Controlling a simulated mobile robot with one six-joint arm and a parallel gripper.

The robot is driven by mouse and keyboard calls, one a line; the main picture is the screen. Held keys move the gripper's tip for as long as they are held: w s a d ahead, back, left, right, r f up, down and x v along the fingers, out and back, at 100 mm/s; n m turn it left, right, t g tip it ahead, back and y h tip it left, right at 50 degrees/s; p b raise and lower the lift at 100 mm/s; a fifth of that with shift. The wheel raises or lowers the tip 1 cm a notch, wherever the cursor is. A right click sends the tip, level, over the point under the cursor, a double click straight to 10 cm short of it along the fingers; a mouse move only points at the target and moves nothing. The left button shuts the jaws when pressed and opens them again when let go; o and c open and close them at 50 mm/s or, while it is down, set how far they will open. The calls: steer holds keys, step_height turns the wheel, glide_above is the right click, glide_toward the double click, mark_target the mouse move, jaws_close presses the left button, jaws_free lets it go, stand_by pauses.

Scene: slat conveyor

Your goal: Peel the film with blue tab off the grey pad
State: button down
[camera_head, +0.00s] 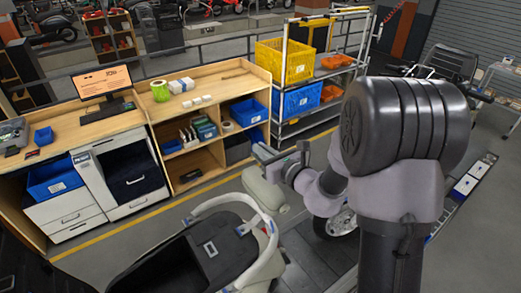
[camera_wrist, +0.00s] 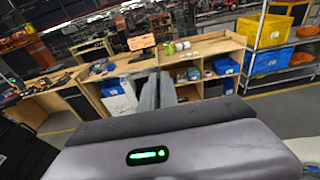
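A cream and dark grey vehicle body (camera_head: 272,268) stands at the bottom of the head view. A dark grey panel (camera_head: 190,250) with a small white label lies inside its curved frame. I cannot tell whether this panel is the grey pad. My gripper (camera_head: 264,153) is above a cream rounded part (camera_head: 263,188), pointing left. In the wrist view, the two grey fingers of my gripper (camera_wrist: 159,92) stand close together, with nothing visible between them. My arm hides part of the right side.
A wooden workbench (camera_head: 100,126) with a monitor (camera_head: 101,83) and open shelves stands behind. A wire rack with yellow (camera_head: 285,62) and blue (camera_head: 297,100) crates stands to its right. Grey floor with a yellow line separates the bench from the vehicle.

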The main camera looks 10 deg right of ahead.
steer(key=shift+s+r, duration=0.4)
steer(key=shift+r, duration=0.3)
steer(key=s+r, duration=0.2)
steer(key=r, duration=0.3)
steer(key=shift+s+r+p, duration=0.15)
steer(key=shift+s+p, duration=0.25)
